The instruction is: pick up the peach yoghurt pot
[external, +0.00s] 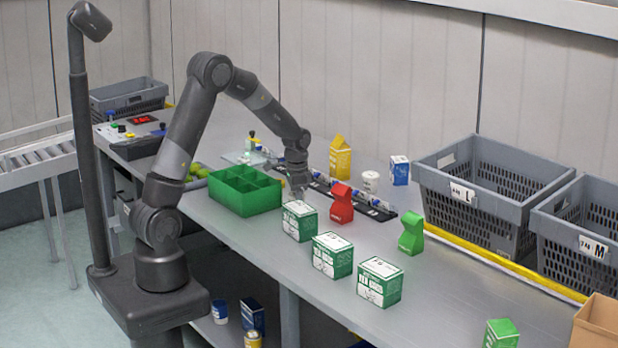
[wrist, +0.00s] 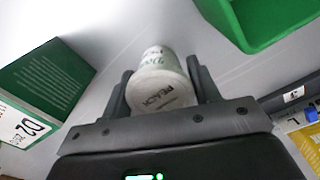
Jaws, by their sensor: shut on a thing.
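The peach yoghurt pot (wrist: 160,82) is white with green print and the word PEACH in the wrist view. It sits between the two fingers of my gripper (wrist: 162,88), which is shut on it. In the external view my gripper (external: 297,188) points down at the bench, between the green divided crate and a green-and-white box. There the pot is small and mostly hidden by the gripper and the box, so I cannot tell whether it is clear of the bench.
The green divided crate (external: 230,206) is close on the left. Green-and-white boxes (external: 299,221) stand in front, a red carton (external: 341,204) to the right. Another white pot (external: 370,182) and a yellow carton (external: 340,158) stand behind. Grey crates (external: 470,231) are at right.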

